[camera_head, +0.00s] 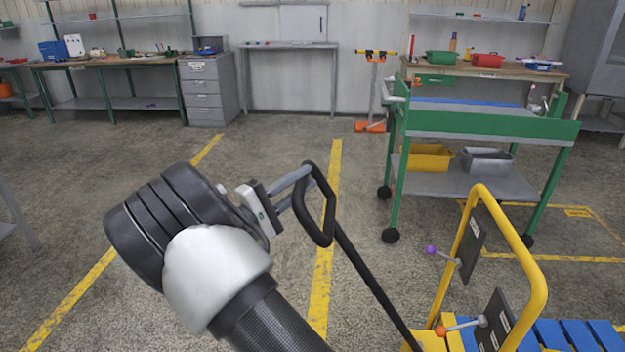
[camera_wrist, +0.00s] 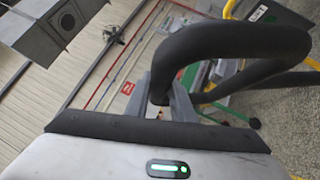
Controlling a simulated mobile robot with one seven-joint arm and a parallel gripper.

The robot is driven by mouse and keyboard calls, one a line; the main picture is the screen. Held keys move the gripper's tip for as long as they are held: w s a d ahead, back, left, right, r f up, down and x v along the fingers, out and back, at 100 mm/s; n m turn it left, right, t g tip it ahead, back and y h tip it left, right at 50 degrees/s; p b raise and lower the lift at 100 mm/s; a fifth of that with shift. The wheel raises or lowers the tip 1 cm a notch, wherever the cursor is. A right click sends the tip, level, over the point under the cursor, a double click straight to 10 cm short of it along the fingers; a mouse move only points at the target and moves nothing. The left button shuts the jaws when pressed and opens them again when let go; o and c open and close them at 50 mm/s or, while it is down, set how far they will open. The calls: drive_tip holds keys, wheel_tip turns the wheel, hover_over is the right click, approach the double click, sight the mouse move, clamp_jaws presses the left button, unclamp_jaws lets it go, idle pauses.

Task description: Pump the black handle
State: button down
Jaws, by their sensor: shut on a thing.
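The black handle (camera_head: 329,217) is a loop at the top of a long black bar that slants down to the right toward a yellow frame. My gripper (camera_head: 303,183) is shut on the upper left part of the loop. In the wrist view the thick black loop (camera_wrist: 235,42) rises from between the fingers (camera_wrist: 168,98) of my gripper. The fingers partly hide the gripped part. The lower end of the bar runs to the yellow base at the bottom of the head view.
A yellow tube frame (camera_head: 535,270) with a purple-knobbed lever (camera_head: 431,250) and an orange-knobbed lever (camera_head: 441,331) stands right of the handle. A green cart (camera_head: 480,126) stands behind it. Workbenches (camera_head: 110,64) line the back wall. The floor left and behind is clear.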

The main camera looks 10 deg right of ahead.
drive_tip(key=c, duration=1.5)
unclamp_jaws()
drive_tip(key=shift+c, duration=0.2)
drive_tip(key=shift+a, duration=0.1)
drive_tip(key=p+v, duration=0.1)
drive_tip(key=v, duration=1.6)
drive_tip(key=shift+a, duration=0.15)
drive_tip(key=shift+s, duration=0.1)
